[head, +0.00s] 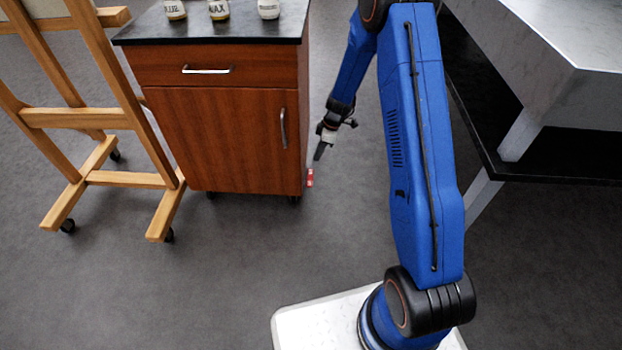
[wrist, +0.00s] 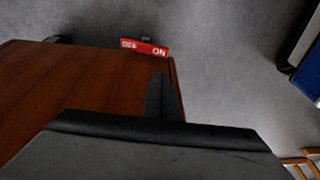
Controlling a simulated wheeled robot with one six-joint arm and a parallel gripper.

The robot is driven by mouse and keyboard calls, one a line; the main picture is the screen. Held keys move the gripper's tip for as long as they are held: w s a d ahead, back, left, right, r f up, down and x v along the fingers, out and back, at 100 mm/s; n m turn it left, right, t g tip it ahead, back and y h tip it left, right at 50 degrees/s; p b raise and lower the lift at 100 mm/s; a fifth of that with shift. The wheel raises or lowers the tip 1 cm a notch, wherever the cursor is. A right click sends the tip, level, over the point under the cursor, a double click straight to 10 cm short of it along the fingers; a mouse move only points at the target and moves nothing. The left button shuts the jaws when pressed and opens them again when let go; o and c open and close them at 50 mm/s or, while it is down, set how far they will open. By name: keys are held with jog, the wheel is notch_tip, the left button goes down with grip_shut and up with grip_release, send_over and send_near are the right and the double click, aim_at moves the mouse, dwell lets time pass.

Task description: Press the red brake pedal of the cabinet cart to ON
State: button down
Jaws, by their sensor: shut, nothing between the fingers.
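The cabinet cart (head: 225,135) is reddish-brown wood with a dark top, one drawer and one door. Its red brake pedal (head: 310,178) is low at the cart's right side near the floor. The pedal's tilt is hard to tell.
Several labelled jars (head: 219,10) stand on the cart top. A wooden easel (head: 110,115) on casters stands close at the cart's left. A pale-topped table (head: 540,45) with a dark lower shelf is at the right. The grey floor in front of the cart is clear.

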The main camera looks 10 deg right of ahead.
send_over(308, 184)
jog(key=d, duration=0.2)
jog(key=f, duration=1.1)
jog(key=shift+a+f, duration=0.25)
jog(key=shift+f, duration=0.05)
jog(key=shift+s+f, duration=0.1)
jog(key=shift+f, duration=0.85)
jog(key=shift+a, duration=0.1)
